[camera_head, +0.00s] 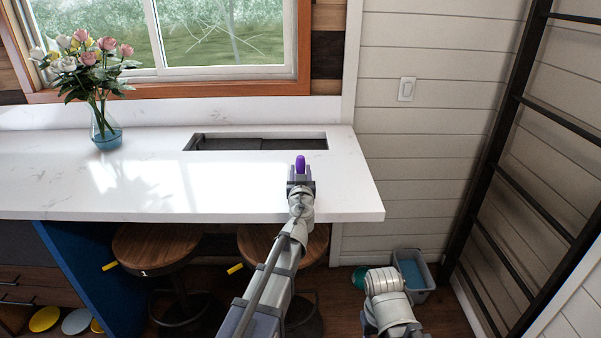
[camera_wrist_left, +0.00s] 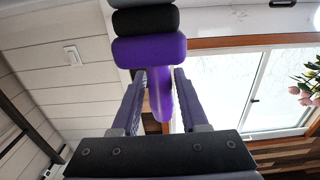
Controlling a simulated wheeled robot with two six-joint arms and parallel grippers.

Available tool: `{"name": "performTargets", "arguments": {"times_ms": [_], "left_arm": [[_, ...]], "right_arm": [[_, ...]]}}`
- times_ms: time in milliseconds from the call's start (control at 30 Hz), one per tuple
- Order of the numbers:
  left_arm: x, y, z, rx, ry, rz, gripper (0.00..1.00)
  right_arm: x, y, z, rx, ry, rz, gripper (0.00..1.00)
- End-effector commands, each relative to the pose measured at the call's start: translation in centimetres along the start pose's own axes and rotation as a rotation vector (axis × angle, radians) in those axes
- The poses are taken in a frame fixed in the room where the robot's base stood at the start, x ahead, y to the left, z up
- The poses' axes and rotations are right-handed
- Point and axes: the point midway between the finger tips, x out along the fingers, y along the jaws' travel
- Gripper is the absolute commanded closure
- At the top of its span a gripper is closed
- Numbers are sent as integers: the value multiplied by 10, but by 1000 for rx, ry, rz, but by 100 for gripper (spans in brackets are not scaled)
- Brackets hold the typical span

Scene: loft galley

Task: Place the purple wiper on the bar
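The purple wiper (camera_head: 300,163) shows as a small purple end at the tip of my left gripper (camera_head: 300,178). In the left wrist view, its purple handle (camera_wrist_left: 160,95) runs between the two fingers of my left gripper (camera_wrist_left: 157,100), which are closed about it. A wide purple, black and grey head shows beyond the fingers. In the head view, the gripper appears over the front part of the white bar (camera_head: 230,187). Its height above the top is hard to tell. My right arm shows low at the right, but its fingers do not show.
A glass vase of flowers (camera_head: 106,130) stands at the bar's left. A dark recess (camera_head: 258,143) lies along the back. Bar top is clear on both sides of my left gripper. Stools (camera_head: 150,247), a bin (camera_head: 413,272) and a black ladder (camera_head: 497,150) are around.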

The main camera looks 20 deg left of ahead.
Motion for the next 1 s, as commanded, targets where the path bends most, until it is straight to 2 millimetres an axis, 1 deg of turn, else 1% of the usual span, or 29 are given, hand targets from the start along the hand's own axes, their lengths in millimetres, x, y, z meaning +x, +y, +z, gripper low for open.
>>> {"name": "performTargets", "arguments": {"times_ms": [33, 167, 433, 567, 667, 767, 867, 1000], "left_arm": [[0, 0, 0, 0, 0, 0, 49], [0, 0, 0, 0, 0, 0, 35], [0, 0, -1, 0, 0, 0, 35], [0, 0, -5, 0, 0, 0, 35], [-10, 0, -3, 0, 0, 1, 35], [-24, 0, -3, 0, 0, 1, 35], [-43, -1, -3, 0, 0, 1, 35], [-73, -1, -3, 0, 0, 2, 35]], "right_arm": [[0, 0, 0, 0, 0, 0, 50], [0, 0, 0, 0, 0, 0, 50], [-1, 0, 0, 0, 0, 0, 50], [-5, 0, 0, 0, 0, 0, 50], [-3, 0, 0, 0, 0, 0, 50], [-3, 0, 0, 0, 0, 0, 50], [-3, 0, 0, 0, 0, 0, 50], [-3, 0, 0, 0, 0, 0, 50]]}}
